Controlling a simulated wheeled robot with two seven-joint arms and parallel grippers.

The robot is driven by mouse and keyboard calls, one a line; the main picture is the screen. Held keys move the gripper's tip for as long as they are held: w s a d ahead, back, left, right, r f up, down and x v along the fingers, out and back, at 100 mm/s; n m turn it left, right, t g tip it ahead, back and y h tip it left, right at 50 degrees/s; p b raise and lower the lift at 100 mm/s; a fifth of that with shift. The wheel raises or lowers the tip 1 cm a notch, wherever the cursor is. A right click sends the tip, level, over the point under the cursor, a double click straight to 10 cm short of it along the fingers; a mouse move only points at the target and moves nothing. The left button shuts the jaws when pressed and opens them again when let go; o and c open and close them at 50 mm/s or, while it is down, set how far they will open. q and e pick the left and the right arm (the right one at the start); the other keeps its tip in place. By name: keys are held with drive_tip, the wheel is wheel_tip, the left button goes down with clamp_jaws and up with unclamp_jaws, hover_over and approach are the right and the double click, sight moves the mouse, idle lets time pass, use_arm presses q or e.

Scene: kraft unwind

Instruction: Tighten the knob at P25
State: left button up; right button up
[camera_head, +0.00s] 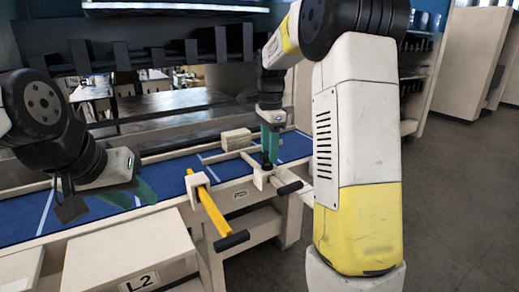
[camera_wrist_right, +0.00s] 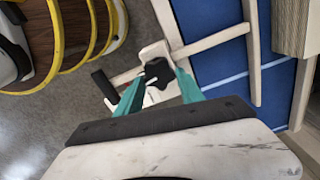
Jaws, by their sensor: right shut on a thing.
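A black knob (camera_wrist_right: 157,73) sits on a pale bracket (camera_wrist_right: 152,50) and lies between the teal fingertips of my right gripper (camera_wrist_right: 160,88) in the right wrist view. In the head view my right gripper (camera_head: 270,147) points down from above, shut on the knob (camera_head: 267,167) at the bench's front edge. The knob is small there and partly hidden. My left gripper (camera_head: 132,192) hangs over the blue bench top at the left, away from the knob. Its teal fingers show, but their gap is unclear.
A yellow bar with a black handle (camera_head: 212,212) juts from the bench front left of the knob. A black-handled pale lever (camera_head: 289,188) juts out beside the knob. A pale block (camera_head: 236,139) lies on the blue bench top (camera_head: 170,175). A drawer marked L2 (camera_head: 125,262) is at lower left.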

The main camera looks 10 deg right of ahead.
drive_tip(key=shift+r+m, duration=0.2)
drive_tip(key=shift+m, duration=0.3)
drive_tip(key=o, duration=1.3)
drive_tip(key=shift+o, duration=0.5)
drive_tip(key=shift+f, duration=0.1)
wheel_tip(320, 180, up, 8)
drive_tip(key=shift+f, duration=0.25)
drive_tip(key=shift+r, duration=0.15)
